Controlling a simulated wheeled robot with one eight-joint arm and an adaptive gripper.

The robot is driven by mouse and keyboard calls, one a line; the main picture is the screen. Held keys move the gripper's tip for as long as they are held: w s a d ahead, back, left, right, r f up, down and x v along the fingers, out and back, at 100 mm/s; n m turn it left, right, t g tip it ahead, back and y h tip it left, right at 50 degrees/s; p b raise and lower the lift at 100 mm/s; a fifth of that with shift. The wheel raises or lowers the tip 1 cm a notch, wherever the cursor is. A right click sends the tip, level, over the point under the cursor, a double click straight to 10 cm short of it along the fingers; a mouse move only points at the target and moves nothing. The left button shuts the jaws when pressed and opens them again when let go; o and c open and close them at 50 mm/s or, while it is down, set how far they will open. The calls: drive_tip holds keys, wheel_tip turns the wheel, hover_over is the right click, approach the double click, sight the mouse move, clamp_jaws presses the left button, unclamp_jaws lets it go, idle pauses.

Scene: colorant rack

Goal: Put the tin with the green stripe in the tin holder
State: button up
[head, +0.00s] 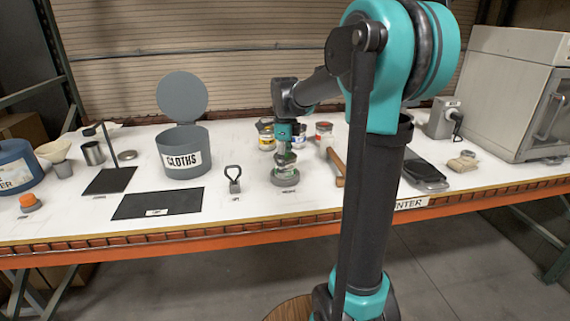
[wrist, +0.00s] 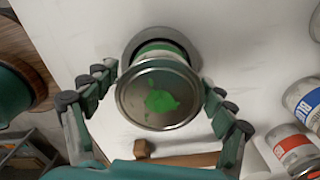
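The tin with the green stripe (wrist: 160,97) is seen lid-on in the wrist view, with a green paint blot on its metal lid and a green band behind the rim. It also shows below my gripper in the head view (head: 285,164). The grey round tin holder (wrist: 131,47) lies directly behind the tin; in the head view the holder (head: 285,181) is right under it. Whether the tin rests fully in it is hard to see. My gripper (wrist: 162,80) points down with a finger on each side of the tin; firm contact cannot be made out.
Other tins stand behind and right, one with a red label (head: 324,130) and one with a yellow label (head: 266,138). A wooden-handled tool (head: 336,162) lies just right of the holder. A cloths bin (head: 184,152) and a dark mat (head: 158,203) are left.

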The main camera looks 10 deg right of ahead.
wheel_tip(320, 180, up, 12)
idle(0.8)
